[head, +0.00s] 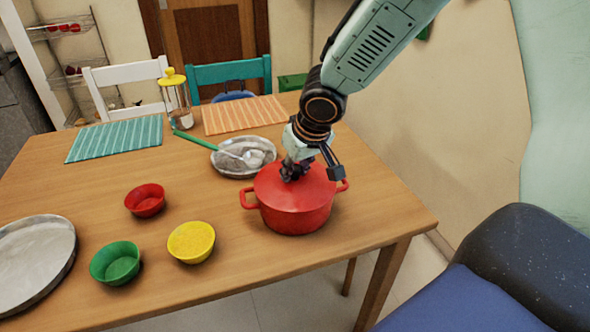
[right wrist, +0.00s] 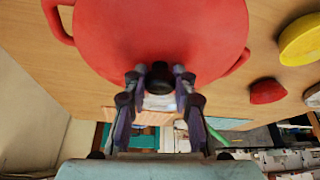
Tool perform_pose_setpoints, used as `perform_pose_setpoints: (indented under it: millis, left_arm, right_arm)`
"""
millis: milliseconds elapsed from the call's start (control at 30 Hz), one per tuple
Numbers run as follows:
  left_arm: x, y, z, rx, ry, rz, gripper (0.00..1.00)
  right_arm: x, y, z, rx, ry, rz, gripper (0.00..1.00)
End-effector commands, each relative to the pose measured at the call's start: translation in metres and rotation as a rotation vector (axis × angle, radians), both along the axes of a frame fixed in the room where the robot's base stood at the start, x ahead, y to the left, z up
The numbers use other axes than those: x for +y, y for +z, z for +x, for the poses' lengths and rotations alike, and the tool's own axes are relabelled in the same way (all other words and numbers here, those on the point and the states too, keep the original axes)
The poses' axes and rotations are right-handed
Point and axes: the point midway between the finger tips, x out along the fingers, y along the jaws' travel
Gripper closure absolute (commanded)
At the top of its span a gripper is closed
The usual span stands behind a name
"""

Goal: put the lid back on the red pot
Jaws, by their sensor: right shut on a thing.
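The red pot (head: 294,218) stands on the wooden table near its right edge, with a handle on each side. Its red lid (head: 270,183) lies on top of the pot and looks level; I see no clear gap at the rim. My right gripper (head: 297,170) comes down from above and is shut on the lid's knob. In the right wrist view the lid (right wrist: 160,35) fills the upper middle, and the dark knob (right wrist: 160,76) sits between the fingers of my right gripper (right wrist: 159,82). My left gripper is not in view.
Red (head: 145,199), green (head: 116,262) and yellow (head: 191,242) bowls stand left of the pot. A metal plate (head: 226,170) with a green-handled utensil lies behind it.

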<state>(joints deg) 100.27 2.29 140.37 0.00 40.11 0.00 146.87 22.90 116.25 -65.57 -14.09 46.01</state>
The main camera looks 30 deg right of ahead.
Motion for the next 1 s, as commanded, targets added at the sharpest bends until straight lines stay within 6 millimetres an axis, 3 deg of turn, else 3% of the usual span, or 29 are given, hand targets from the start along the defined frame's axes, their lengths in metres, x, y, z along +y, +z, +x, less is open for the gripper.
perform_pose_setpoints:
  millis: [333,367,400,667,867,1000]
  left_arm:
    - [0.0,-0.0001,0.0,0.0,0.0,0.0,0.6]
    - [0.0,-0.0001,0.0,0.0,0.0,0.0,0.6]
    - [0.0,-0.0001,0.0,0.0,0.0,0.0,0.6]
    - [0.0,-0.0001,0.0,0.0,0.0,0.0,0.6]
    - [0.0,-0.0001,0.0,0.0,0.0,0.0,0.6]
    - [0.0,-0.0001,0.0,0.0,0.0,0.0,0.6]
  right_arm:
    - [-0.0001,0.0006,0.0005,-0.002,0.0,0.0,1.0]
    - [-0.0001,0.0006,0.0005,-0.002,0.0,0.0,0.72]
    - [-0.0001,0.0006,0.0005,-0.002,0.0,0.0,0.69]
    - [-0.0001,0.0005,0.0003,-0.001,0.0,0.0,0.48]
    - [-0.0001,0.0003,0.0002,-0.001,0.0,0.0,0.48]
    - [0.0,0.0,0.0,0.0,0.0,0.0,0.37]
